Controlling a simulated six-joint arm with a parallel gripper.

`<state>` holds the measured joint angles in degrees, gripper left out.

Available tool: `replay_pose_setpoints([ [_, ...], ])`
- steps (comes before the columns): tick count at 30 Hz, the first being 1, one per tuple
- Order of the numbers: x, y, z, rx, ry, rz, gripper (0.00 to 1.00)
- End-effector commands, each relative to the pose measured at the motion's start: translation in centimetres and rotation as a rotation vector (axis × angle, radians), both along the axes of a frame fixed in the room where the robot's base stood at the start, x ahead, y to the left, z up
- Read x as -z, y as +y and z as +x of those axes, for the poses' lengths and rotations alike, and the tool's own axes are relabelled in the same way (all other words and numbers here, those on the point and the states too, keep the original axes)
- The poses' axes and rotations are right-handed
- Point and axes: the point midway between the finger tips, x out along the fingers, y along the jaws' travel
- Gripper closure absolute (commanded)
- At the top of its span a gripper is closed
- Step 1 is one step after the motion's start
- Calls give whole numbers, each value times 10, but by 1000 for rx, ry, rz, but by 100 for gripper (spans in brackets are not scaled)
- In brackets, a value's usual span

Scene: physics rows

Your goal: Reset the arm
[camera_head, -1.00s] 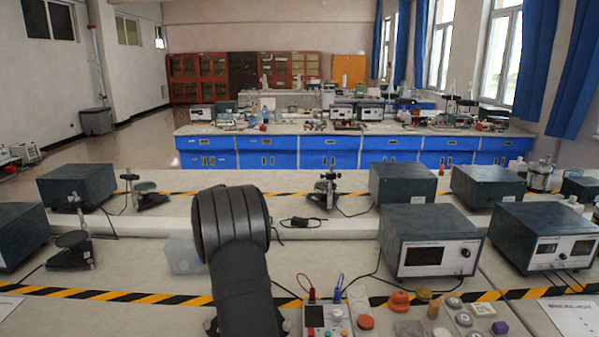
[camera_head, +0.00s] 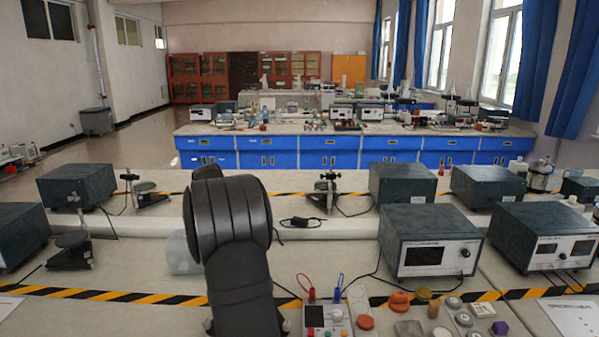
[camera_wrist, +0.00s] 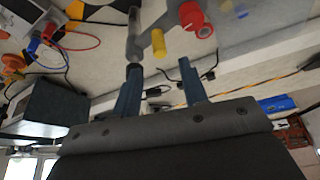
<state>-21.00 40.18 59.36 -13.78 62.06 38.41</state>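My gripper (camera_wrist: 160,66) shows in the wrist view as two blue-grey fingers standing apart, with nothing visible between them. A grey rod (camera_wrist: 134,35) with a dark end, a yellow cylinder (camera_wrist: 158,43) and a red ring-shaped piece (camera_wrist: 195,20) appear beyond the fingertips. The rod's end lines up with the left finger; I cannot tell whether they touch. In the head view my dark arm rises at lower centre-left above the bench, and the gripper itself is hidden behind it.
The near bench carries a meter box (camera_head: 430,243), another instrument (camera_head: 545,238) and a small control panel (camera_head: 325,318). Small orange, grey and purple pieces lie at front right. A translucent box (camera_head: 181,254) sits just left of my arm. Bare bench (camera_head: 110,262) lies further left.

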Motion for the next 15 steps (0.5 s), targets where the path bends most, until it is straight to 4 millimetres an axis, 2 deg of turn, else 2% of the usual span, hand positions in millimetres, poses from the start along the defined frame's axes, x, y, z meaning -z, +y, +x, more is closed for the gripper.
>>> replay_pose_setpoints([
  [1, -11, 1, -4, -1, -3, 1, 60],
  [12, -79, 8, -31, -1, -5, 2, 60],
  [14, -90, 8, -36, -1, -3, 1, 60],
  [15, -81, 7, -33, 1, 3, -1, 60],
])
